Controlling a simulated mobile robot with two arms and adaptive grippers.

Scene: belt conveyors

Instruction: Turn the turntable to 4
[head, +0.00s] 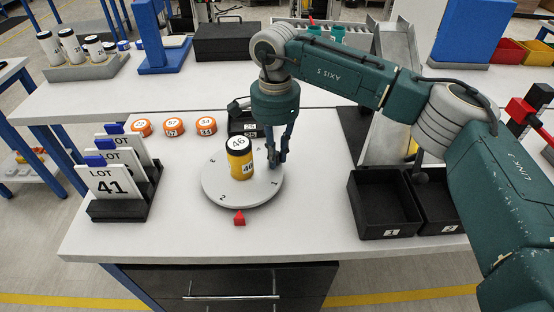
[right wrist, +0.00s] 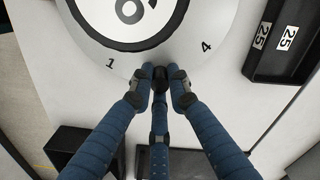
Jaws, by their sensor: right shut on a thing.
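The turntable (head: 215,188) is a round pale grey disc on the white table, with numbers round its rim. A yellow jar with a black lid (head: 240,160), marked 46, stands upright on it. The red pointer (head: 239,217) lies at the disc's front edge, between the 2 and the 1, nearer the 2. My right gripper (head: 277,160) points down at the disc's right rim. In the right wrist view its fingers (right wrist: 162,80) close on a small dark knob (right wrist: 159,73) between the 1 and the 4. My left gripper is not in view.
A card rack (head: 120,209) with LOT cards stands left. Several orange-and-white pucks (head: 173,126) and a black tray (head: 242,124) lie behind. Black bins (head: 384,205) stand right of the disc. The table in front of the disc is clear.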

